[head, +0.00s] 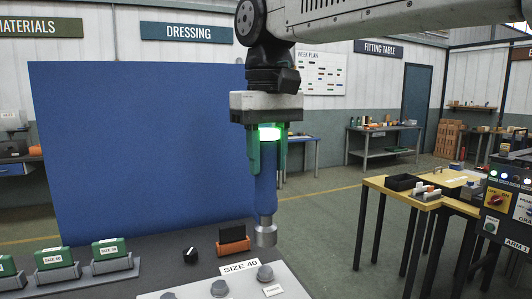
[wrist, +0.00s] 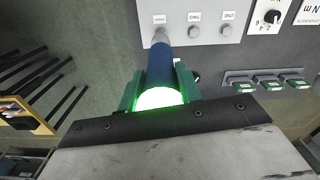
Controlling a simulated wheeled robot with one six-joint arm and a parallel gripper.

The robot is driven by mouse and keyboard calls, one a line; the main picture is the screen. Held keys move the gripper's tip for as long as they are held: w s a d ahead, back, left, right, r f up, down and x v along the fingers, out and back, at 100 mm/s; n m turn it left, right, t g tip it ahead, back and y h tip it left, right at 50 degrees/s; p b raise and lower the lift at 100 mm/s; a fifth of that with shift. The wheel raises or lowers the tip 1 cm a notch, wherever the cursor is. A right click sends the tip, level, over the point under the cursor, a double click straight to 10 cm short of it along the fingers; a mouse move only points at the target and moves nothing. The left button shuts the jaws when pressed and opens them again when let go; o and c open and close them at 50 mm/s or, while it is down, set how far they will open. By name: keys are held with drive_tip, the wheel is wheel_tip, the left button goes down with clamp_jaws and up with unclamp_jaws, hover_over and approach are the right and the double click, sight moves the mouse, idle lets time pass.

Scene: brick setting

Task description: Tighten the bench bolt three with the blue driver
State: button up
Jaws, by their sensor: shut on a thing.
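My gripper (head: 267,160) has green fingers and is shut on the blue driver (head: 266,190), which hangs upright with its grey metal socket (head: 266,236) pointing down. A bright green glow shows at the top of the driver between the fingers. In the head view the socket is above a grey bolt (head: 265,273) on the pale bolt plate (head: 250,290), with a gap between them. Two more bolts (head: 219,288) stand to its left. In the wrist view the driver (wrist: 158,66) covers most of the bolt under it; two other bolts (wrist: 194,32) show clear.
A "SIZE 40" sign (head: 240,267), an orange and black block (head: 233,241) and a black knob (head: 190,256) stand behind the bolts. Green cases in grey holders (head: 110,250) are at left. A blue panel (head: 140,150) rises behind. A yellow-edged table (head: 410,195) stands right.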

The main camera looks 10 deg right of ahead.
sight(267, 201)
drive_tip(key=shift+f, duration=4.1)
drive_tip(key=shift+r, duration=3.5)
